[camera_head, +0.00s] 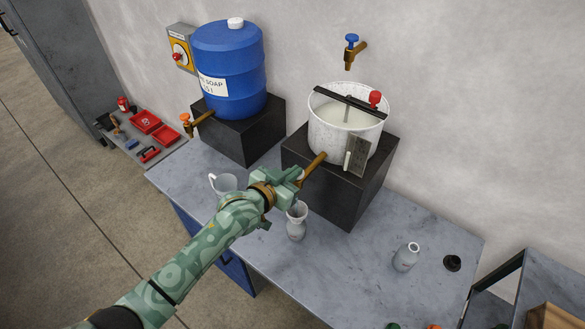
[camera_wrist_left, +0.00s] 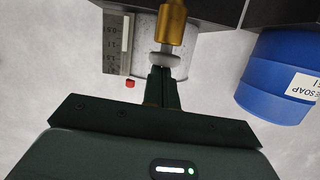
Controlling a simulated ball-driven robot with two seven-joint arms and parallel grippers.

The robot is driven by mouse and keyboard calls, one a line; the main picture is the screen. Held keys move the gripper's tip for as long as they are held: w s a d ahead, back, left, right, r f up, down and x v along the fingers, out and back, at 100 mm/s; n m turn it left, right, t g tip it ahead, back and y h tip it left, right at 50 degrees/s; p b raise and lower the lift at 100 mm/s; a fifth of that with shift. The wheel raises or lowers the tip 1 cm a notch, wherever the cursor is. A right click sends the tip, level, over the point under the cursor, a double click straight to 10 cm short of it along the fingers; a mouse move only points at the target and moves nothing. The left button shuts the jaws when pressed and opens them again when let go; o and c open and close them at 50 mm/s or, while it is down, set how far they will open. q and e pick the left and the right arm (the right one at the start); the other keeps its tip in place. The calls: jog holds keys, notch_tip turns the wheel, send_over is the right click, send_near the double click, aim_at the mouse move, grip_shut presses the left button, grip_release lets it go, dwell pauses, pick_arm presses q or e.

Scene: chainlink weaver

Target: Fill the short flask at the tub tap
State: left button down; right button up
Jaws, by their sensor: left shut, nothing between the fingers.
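The white speckled tub (camera_head: 335,135) stands on a black block. Its brass tap (camera_head: 314,168) points down toward my left gripper (camera_head: 298,176). In the left wrist view the brass tap (camera_wrist_left: 172,22) ends in a pale round piece (camera_wrist_left: 164,59). The shut fingers (camera_wrist_left: 161,84) are right at that piece; I cannot tell whether they touch. A grey flask with a wide flared top (camera_head: 297,223) stands upright below the gripper. I cannot tell surely which is the short one. The right gripper is out of view.
A blue soap barrel (camera_head: 228,80) with a brass tap stands on a black block at left. A pale mug (camera_head: 222,184) stands behind my left arm. A blue-handled wall tap (camera_head: 352,50) is above the tub. A black cap (camera_head: 452,263) lies at right.

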pick_arm(q)
jog(key=shift+s+f, duration=0.15)
jog(key=shift+f, duration=0.2)
notch_tip(320, 180, up, 5)
jog(key=p, duration=0.5)
jog(key=b+v, duration=0.1)
jog(key=v, duration=0.8)
jog(key=shift+s+a, duration=0.2)
jog(key=shift+s, duration=0.1)
